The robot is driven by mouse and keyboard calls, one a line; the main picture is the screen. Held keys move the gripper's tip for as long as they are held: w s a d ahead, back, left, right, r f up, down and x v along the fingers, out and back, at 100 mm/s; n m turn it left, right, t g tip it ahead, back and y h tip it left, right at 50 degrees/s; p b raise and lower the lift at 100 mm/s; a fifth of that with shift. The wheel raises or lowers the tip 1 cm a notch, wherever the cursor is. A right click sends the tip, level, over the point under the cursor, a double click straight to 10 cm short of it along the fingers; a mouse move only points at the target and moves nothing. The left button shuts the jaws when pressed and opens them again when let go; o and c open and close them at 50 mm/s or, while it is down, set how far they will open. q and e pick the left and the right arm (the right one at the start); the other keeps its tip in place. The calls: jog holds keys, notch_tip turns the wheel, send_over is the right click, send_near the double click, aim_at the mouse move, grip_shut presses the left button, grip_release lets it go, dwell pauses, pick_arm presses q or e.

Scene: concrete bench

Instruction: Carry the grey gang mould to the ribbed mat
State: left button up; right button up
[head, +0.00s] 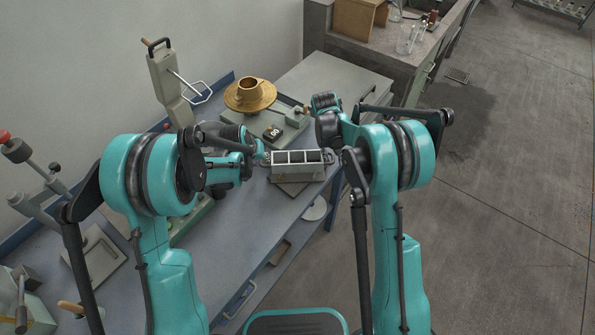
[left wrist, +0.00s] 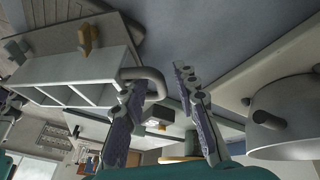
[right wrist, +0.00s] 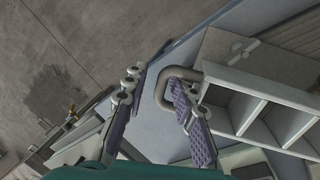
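The grey gang mould (head: 298,157), an open box with several compartments, sits upright on a flat grey board (head: 300,188) near the bench's right edge. It has a loop handle at each end. In the left wrist view my left gripper (left wrist: 158,80) is open, with one handle of the mould (left wrist: 70,70) reaching between its fingers. In the right wrist view my right gripper (right wrist: 157,80) is open, with the other handle (right wrist: 172,77) between its fingers. In the head view my right gripper is largely hidden by its arm. I cannot make out the ribbed mat for certain.
A brass flanged piece (head: 250,94) and a grey device (head: 285,125) stand behind the mould. A tall grey press (head: 168,85) stands at the back left. A square grey tray (head: 98,258) lies at the left.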

pick_arm(q)
jog(key=shift+r, duration=0.1)
pick_arm(e)
jog(key=shift+a, duration=0.1)
pick_arm(q)
jog(key=v, duration=0.8)
pick_arm(e)
notch_tip(320, 180, up, 12)
jog(key=a, duration=0.2)
jog(key=shift+a+f, duration=0.1)
jog(key=shift+f, duration=0.05)
